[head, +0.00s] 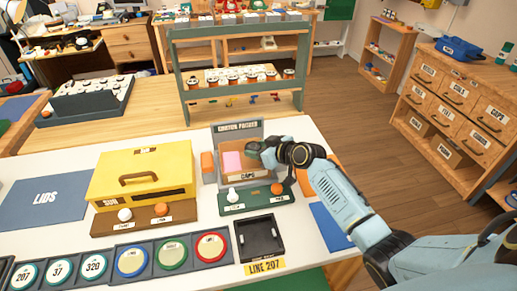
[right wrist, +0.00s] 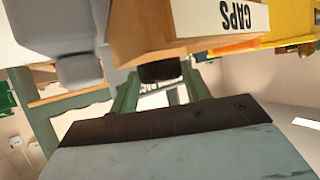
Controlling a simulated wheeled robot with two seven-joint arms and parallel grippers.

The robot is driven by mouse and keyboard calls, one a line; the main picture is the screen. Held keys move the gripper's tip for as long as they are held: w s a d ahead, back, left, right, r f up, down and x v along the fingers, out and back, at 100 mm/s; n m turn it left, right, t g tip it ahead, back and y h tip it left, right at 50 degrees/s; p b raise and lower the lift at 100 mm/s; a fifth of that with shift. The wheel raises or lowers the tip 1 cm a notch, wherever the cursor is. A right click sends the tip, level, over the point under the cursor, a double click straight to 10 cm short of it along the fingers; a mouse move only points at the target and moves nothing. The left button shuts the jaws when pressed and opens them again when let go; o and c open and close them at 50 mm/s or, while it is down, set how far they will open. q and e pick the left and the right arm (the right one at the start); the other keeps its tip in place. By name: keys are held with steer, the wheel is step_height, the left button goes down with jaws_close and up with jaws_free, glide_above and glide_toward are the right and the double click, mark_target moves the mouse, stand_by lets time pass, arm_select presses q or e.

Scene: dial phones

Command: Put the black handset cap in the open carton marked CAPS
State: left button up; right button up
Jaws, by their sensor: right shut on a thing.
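The open carton marked CAPS (head: 247,176) stands in the grey carton packer on the white table, with its label facing me. It also shows upside down in the right wrist view (right wrist: 160,35). My right gripper (head: 256,151) is at the carton's upper right side, in front of the packer's back. It is shut on a small dark thing, which seems to be the black handset cap (right wrist: 160,71). In the wrist view this black piece shows past the carton's edge, partly hidden by it. I cannot tell whether it is inside the rim. My left gripper is not in view.
A green stand (head: 245,208) with a white and an orange knob is in front. The yellow box (head: 143,170) stands left, and a black tray (head: 260,238) lies nearer me.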

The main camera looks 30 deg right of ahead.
steer(key=shift+f, duration=0.25)
steer(key=o, duration=1)
steer(key=shift+c, duration=0.2)
steer(key=shift+r+p, duration=0.3)
steer(key=shift+r, duration=0.2)
steer(key=shift+r+p, duration=0.4)
steer(key=shift+r, duration=0.05)
steer(key=v, duration=1.1)
steer(key=shift+s+p, duration=0.45)
steer(key=shift+d+f, duration=0.1)
